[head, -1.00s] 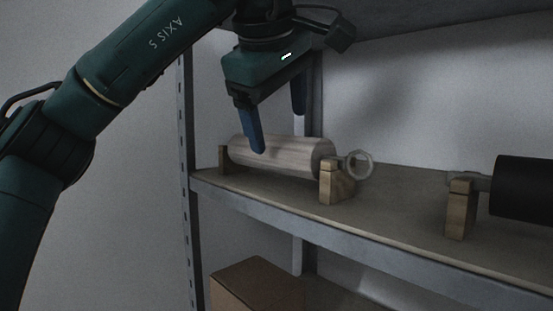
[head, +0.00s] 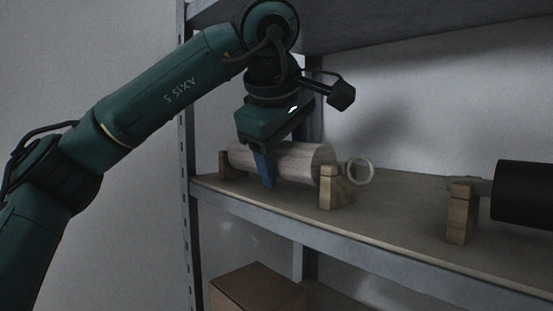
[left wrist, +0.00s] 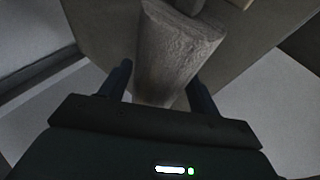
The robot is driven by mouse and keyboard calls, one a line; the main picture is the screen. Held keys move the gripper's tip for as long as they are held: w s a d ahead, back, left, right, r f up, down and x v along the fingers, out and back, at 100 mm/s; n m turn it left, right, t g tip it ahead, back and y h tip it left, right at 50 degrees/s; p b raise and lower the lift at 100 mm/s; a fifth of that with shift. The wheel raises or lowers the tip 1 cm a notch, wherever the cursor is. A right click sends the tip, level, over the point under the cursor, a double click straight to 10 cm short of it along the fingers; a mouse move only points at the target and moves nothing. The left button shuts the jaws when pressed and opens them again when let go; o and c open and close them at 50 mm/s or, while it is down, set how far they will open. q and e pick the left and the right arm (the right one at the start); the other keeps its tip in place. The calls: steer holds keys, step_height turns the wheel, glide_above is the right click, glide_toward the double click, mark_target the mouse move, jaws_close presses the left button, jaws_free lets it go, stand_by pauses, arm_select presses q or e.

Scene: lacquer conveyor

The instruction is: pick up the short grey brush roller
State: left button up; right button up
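The short grey brush roller (head: 306,160) lies across two wooden blocks (head: 334,188) on the shelf, with a pale ring at its right end. My left gripper (head: 272,172) is lowered over the roller from above, with one blue finger in front of it; the far finger is hidden behind the roller in the head view. In the left wrist view the roller (left wrist: 175,50) runs between the two spread fingers (left wrist: 158,84), with a gap visible on the left side. The gripper is open. My right gripper is not in view.
A black roller (head: 525,192) rests on another wooden block (head: 461,212) further right on the same shelf (head: 400,215). A shelf above limits headroom. A cardboard box (head: 258,287) stands on the level below. Bare shelf lies between the two rollers.

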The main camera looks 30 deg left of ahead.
arm_select(q)
steer(key=c, duration=0.8)
steer(key=shift+r, duration=0.15)
steer(key=shift+c, duration=0.2)
